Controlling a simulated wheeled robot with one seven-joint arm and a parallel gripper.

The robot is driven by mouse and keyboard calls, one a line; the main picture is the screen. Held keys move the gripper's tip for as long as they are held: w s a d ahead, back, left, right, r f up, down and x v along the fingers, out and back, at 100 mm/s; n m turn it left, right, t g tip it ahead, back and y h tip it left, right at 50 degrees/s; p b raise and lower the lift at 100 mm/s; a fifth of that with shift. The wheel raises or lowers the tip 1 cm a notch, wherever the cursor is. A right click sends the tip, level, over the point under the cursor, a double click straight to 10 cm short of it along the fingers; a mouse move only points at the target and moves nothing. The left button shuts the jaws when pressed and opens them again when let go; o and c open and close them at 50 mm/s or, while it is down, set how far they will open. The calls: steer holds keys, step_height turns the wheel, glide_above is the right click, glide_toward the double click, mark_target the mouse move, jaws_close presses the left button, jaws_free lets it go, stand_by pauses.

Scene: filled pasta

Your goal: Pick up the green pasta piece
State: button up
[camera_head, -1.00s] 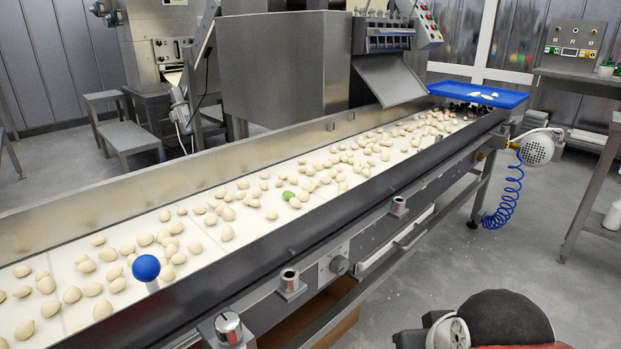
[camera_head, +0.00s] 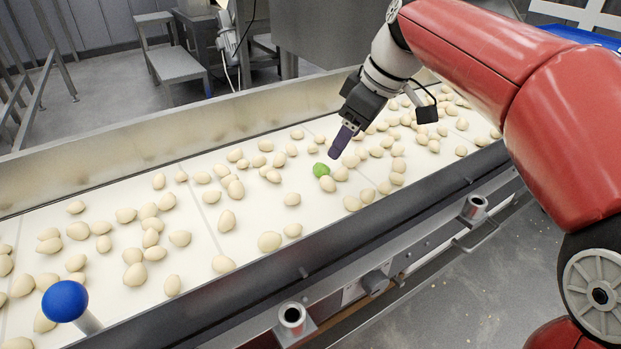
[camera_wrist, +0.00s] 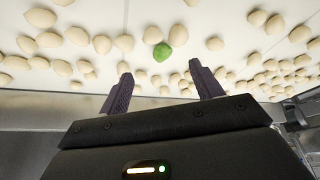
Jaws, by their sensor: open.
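The green pasta piece (camera_head: 320,169) lies on the white conveyor belt among cream-coloured pieces. A cream piece touches or nearly touches it at its lower right. My gripper (camera_head: 340,142) hangs above the belt, just up and to the right of the green piece in the head view. In the wrist view the green piece (camera_wrist: 162,52) shows beyond the two dark purple fingertips (camera_wrist: 164,82), roughly centred between them. The fingers are spread apart with nothing held between them.
Many cream pasta pieces (camera_head: 269,241) are scattered over the belt (camera_head: 197,250). Raised metal side walls (camera_head: 130,165) run along it. A blue ball knob (camera_head: 65,301) stands at the near left. Metal posts (camera_head: 292,318) line the near edge.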

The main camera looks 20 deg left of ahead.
mark_target(324, 166)
steer(key=x, duration=0.5)
steer(key=b+x, duration=0.1)
steer(key=x, duration=0.2)
steer(key=shift+a, duration=0.45)
steer(key=c, duration=1)
steer(key=shift+c, duration=0.3)
